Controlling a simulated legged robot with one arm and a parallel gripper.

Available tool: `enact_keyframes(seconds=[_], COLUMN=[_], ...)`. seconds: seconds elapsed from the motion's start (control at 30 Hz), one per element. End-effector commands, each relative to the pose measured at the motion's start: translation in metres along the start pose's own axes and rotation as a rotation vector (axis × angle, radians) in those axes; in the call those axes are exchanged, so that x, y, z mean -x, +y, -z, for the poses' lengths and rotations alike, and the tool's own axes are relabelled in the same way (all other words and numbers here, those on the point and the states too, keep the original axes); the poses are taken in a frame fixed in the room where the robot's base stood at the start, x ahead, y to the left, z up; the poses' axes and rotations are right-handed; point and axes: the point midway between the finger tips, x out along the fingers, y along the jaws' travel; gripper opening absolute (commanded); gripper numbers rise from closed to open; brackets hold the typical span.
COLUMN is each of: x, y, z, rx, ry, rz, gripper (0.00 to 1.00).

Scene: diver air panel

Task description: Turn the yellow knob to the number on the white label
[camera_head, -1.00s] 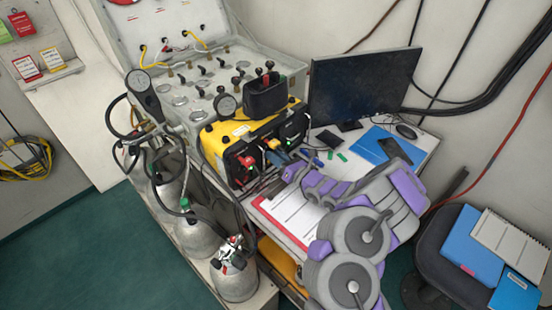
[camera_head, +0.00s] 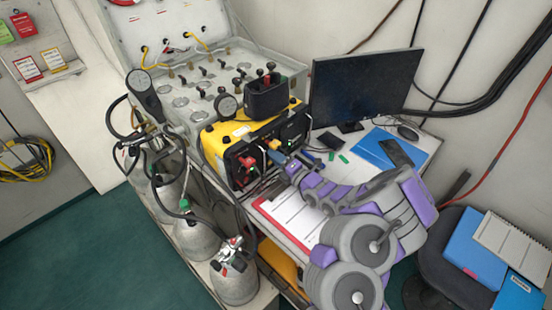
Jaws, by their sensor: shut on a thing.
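The yellow-and-black panel box (camera_head: 222,132) stands on the desk, its dark front facing me. The yellow knob (camera_head: 274,145) is on that front, right of a red knob (camera_head: 248,162). My gripper (camera_head: 279,154) is at the yellow knob and is shut on it; the fingers partly hide it. A small pale label (camera_head: 241,130) shows on the box's yellow top, but its writing is too small to read. The number that the knob points to cannot be made out.
A black monitor (camera_head: 362,85) stands right of the box. A red-edged clipboard (camera_head: 285,220) lies under my arm. Several grey cylinders (camera_head: 196,238) with hoses stand left of the desk. A chair (camera_head: 450,262) with folders is at the right.

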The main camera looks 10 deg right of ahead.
Motion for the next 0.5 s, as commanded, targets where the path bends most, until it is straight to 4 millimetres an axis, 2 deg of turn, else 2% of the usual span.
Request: enact_keyframes(seconds=[0.2,0.5], x=[0.0006,0.0007], y=[0.0,0.0], z=[-0.003,-0.0033], rx=[-0.12,-0.198], ry=[-0.012,-0.015], rz=[0.006,0.01], gripper=[0.0,0.0])
